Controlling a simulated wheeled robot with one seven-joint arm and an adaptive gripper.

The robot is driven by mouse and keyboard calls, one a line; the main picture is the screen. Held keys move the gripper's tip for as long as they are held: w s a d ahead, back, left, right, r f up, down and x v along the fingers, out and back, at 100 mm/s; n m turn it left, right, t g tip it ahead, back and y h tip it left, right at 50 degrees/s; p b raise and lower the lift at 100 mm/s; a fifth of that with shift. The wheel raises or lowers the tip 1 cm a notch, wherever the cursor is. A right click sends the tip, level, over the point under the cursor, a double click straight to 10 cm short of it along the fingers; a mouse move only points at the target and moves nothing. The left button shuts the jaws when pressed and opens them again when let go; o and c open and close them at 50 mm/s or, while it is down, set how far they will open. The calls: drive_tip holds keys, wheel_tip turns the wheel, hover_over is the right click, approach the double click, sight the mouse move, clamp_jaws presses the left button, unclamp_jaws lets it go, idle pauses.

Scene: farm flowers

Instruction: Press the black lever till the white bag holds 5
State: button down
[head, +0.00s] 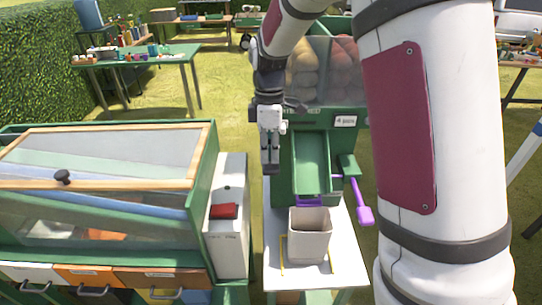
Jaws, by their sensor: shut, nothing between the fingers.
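A green dispenser (311,160) with a sloping chute stands on a white table. Its clear bin holds tan and reddish round things, and a small label (345,121) is on its front. A purple lever (362,205) sticks out at its right side; I cannot make out a black lever. An open-topped whitish bag (309,235) stands upright below the chute; its contents are too unclear to count. My gripper (270,168) points down, shut and empty, at the left of the chute, above and behind the bag. My arm hides part of the dispenser.
The white table (275,240) has yellow marks around the bag. A white box with a red top piece (223,211) stands to the left, beside a green glass-lidded case (100,165) with drawers. Another green table (165,56) is farther back on the grass.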

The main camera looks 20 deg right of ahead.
sight(270, 175)
drive_tip(key=shift+f, duration=0.65)
drive_tip(key=shift+s, duration=0.1)
drive_tip(key=shift+s+a+f+t+p, duration=0.1)
drive_tip(key=shift+s+f+t+p, duration=0.25)
drive_tip(key=shift+f+t+p, duration=0.4)
drive_tip(key=shift+t+h, duration=0.4)
drive_tip(key=shift+t, duration=0.25)
wheel_tip(270, 175, down, 5)
drive_tip(key=shift+r, duration=0.1)
wheel_tip(270, 175, down, 2)
drive_tip(key=shift+s+b, duration=0.1)
drive_tip(key=shift+b, duration=0.35)
drive_tip(key=shift+s, duration=0.15)
drive_tip(key=shift+a, duration=0.1)
